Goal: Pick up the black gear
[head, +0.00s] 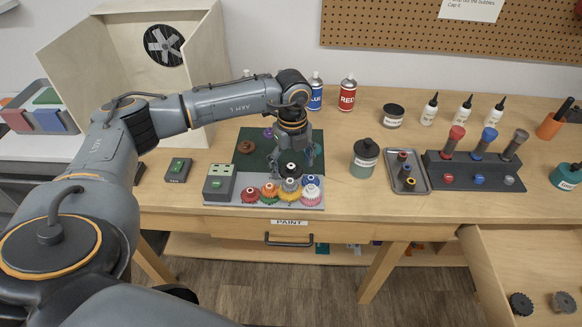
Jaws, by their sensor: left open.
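A black gear (290,171) sits among colored gears at the back of a light grey tray (222,202) on the table. My left gripper (301,163) points down just above and behind that gear, beside its right edge. The gripper is open, and nothing shows held in it. I cannot tell whether a finger touches the gear. Another dark, toothed gear (521,304) lies in the open drawer at the lower right, next to a grey one (563,302). My right gripper is not in view.
Red (269,193), yellow, white and pink gears crowd the tray. A dark green mat (255,147) lies behind it. A wooden spray box (75,60) stands at the left.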

